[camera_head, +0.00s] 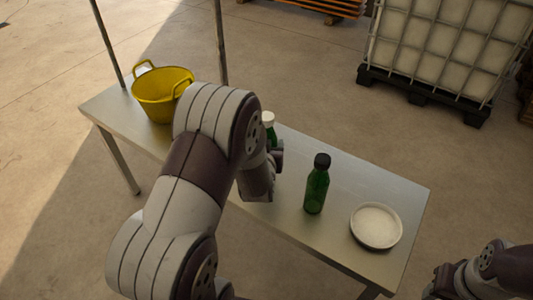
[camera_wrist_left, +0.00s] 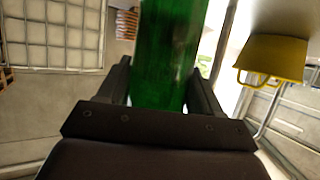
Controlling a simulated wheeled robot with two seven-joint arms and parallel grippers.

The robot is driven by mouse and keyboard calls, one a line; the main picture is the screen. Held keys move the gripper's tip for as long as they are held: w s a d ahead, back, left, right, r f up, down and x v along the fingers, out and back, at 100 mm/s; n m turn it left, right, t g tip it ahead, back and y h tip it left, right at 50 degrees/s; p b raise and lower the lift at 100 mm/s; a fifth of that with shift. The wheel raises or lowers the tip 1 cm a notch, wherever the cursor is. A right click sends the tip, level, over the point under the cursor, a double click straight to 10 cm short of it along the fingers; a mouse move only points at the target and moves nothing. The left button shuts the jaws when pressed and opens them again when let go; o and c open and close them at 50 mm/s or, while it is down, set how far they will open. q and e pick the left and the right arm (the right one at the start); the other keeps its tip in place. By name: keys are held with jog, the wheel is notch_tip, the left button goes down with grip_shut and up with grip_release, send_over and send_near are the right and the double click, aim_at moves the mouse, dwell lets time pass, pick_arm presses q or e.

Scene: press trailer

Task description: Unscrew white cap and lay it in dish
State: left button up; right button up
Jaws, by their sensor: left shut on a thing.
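A green bottle with a white cap (camera_head: 268,117) stands partly hidden behind my left arm in the head view. My left gripper (camera_head: 277,157) is shut on the body of this green bottle (camera_wrist_left: 168,45), which fills the gap between its fingers in the left wrist view. The white cap is on top of the bottle; it is outside the wrist view. A round white dish (camera_head: 376,226) lies on the right end of the table and looks empty.
A second green bottle with a black cap (camera_head: 317,184) stands upright between the held bottle and the dish. A yellow bucket (camera_head: 161,95) stands on the left end of the metal table (camera_head: 385,187). A caged white tank (camera_head: 430,45) stands on the floor behind.

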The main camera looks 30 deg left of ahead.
pick_arm(q)
notch_tip(320, 180, up, 5)
jog(key=shift+r+p, duration=0.2)
jog(key=shift+p, duration=0.3)
pick_arm(e)
jog(key=shift+r, duration=0.85)
pick_arm(q)
jog(key=o, duration=0.6)
jog(key=c, duration=0.8)
jog(key=shift+o, duration=0.2)
